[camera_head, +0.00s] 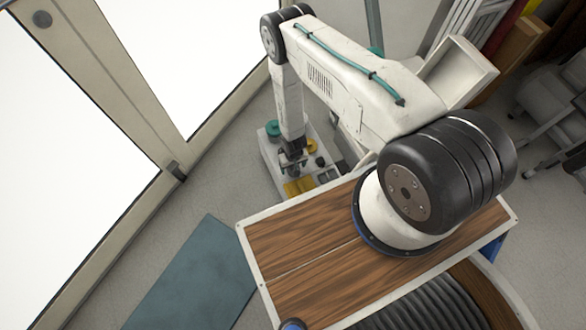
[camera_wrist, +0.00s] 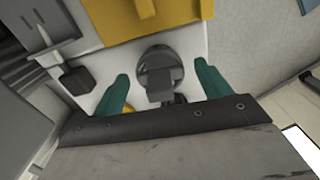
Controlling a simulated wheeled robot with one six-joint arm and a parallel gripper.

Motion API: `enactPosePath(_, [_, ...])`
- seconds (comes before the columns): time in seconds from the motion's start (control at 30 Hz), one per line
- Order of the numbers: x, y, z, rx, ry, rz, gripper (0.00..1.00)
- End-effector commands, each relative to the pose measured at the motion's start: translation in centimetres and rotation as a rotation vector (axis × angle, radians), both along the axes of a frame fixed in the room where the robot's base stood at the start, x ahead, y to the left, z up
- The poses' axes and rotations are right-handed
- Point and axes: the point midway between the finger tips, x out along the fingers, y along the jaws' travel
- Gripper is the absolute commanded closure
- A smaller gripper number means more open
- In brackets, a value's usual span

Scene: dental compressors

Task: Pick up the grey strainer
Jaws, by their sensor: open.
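The grey strainer (camera_wrist: 158,68), a dark grey round piece with a squarish part on its near side, lies on a white surface in the wrist view. My gripper (camera_wrist: 161,78) is open, with one teal finger on each side of the strainer and gaps between. Whether the fingers are low enough to surround it is hard to tell. In the head view my gripper (camera_head: 292,158) points down over a white stand with small parts on it. The strainer cannot be told clearly from the gripper there.
A yellow block (camera_wrist: 150,18) lies just beyond the strainer. A dark block (camera_wrist: 76,79) with a pale spike stands to the left. In the head view, a teal round part (camera_head: 273,129) and a yellow piece (camera_head: 299,186) sit on the white stand (camera_head: 270,158). A teal mat (camera_head: 195,275) lies on the floor.

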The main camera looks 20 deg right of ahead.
Motion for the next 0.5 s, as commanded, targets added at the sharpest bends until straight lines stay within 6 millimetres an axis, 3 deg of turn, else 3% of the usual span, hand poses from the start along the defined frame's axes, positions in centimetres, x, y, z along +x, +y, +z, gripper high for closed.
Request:
enactPosePath(0.27, [0.06,0.01,-0.31,0.0,-0.001,0.0,0.24])
enactPosePath(0.43, [0.05,0.01,-0.3,0.0,0.0,0.0,0.71])
enactPosePath(0.5, [0.05,0.01,-0.3,0.0,0.0,0.0,0.72])
